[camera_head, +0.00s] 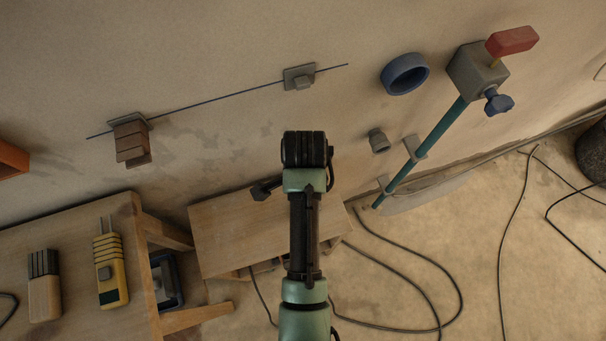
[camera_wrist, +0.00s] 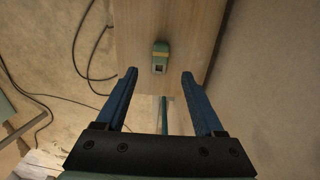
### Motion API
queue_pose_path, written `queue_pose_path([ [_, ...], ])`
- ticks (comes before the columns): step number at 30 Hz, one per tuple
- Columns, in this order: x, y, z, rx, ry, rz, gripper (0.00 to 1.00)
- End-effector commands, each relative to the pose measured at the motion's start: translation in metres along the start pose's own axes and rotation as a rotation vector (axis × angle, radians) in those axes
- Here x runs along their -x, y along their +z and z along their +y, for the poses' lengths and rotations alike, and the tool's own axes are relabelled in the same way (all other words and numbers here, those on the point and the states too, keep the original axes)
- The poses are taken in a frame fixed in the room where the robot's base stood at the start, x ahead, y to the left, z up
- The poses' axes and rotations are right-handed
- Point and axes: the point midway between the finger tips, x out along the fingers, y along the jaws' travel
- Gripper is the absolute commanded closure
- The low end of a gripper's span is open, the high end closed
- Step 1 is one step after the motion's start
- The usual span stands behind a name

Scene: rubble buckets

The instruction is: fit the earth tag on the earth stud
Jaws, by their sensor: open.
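A small green piece with a yellow band and a pale square with a dark centre at its near end, likely the earth tag (camera_wrist: 160,58), lies on a wooden top in the wrist view. My gripper (camera_wrist: 160,73) is open and empty, its two blue fingers apart. In that picture the piece appears just beyond the fingertips and between their lines; the height gap is unclear. In the head view my arm stands before the wooden bench (camera_head: 232,235), and I cannot make out the tag there. I cannot identify the earth stud for certain in either view.
The wall carries a brown block (camera_head: 131,143), a grey bracket (camera_head: 299,77), a blue ring (camera_head: 404,74) and a grey box (camera_head: 475,70) with a red lever. A table (camera_head: 85,260) at left holds a yellow tool (camera_head: 110,270). Black cables (camera_head: 455,285) cross the floor.

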Motion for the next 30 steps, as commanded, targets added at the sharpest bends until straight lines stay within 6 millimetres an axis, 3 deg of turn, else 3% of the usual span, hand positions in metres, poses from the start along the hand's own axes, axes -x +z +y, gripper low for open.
queue_pose_path([
  [3, -0.022, 0.0, 0.0, 0.0, 0.002, 0.0, 0.3],
  [11, -0.041, 0.0, 0.0, 0.0, 0.001, 0.0, 0.3],
  [18, -0.077, 0.002, 0.0, 0.0, 0.0, 0.0, 0.3],
  [28, -0.084, 0.002, 0.0, 0.0, -0.002, 0.001, 0.3],
  [30, -0.084, 0.002, 0.0, 0.0, -0.002, 0.001, 0.41],
])
